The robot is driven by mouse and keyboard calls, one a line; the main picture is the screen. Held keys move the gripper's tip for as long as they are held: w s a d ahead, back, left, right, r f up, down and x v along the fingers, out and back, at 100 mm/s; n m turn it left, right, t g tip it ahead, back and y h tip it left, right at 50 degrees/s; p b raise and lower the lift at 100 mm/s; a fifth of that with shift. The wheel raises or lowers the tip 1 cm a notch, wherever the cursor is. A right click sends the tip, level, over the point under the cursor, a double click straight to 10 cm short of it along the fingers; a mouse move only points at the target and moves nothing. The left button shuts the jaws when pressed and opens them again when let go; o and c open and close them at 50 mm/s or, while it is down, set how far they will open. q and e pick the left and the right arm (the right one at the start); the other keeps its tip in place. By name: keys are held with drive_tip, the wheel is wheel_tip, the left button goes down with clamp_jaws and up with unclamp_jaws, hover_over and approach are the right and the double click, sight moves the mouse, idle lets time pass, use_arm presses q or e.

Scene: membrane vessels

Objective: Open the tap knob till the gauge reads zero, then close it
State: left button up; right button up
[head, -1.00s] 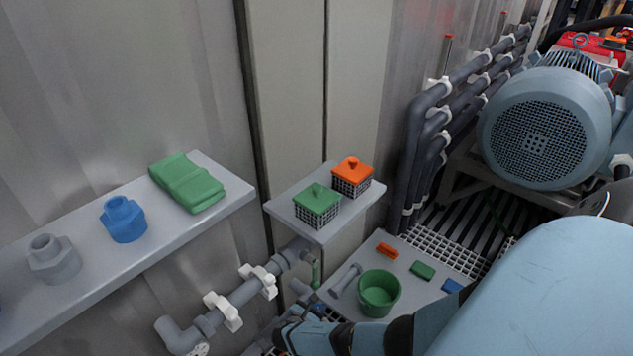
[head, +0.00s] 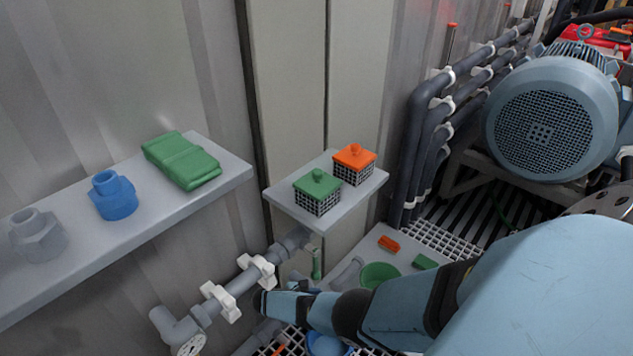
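A grey pipe (head: 243,283) in white clamps runs along the wall under the shelves. A green tap knob (head: 316,264) hangs at its upper right end, below the small shelf. A round pale dial (head: 191,346), which looks like the gauge, shows at the pipe's lower left end; its reading is too small to tell. My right arm comes in from the right, and its dark end (head: 264,302) is just below the pipe, left of and lower than the knob, apart from it in the picture. Its fingers cannot be made out. My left gripper is out of view.
The small shelf (head: 283,197) holds a green-lidded basket (head: 317,193) and an orange-lidded basket (head: 353,165). The long shelf (head: 130,237) holds fittings and a green cloth-like item (head: 181,160). A green bucket (head: 379,273) and a blue container (head: 326,345) are partly behind my arm.

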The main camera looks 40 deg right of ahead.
drive_tip(key=shift+d, duration=0.1)
idle(0.4)
drive_tip(key=o, duration=0.9)
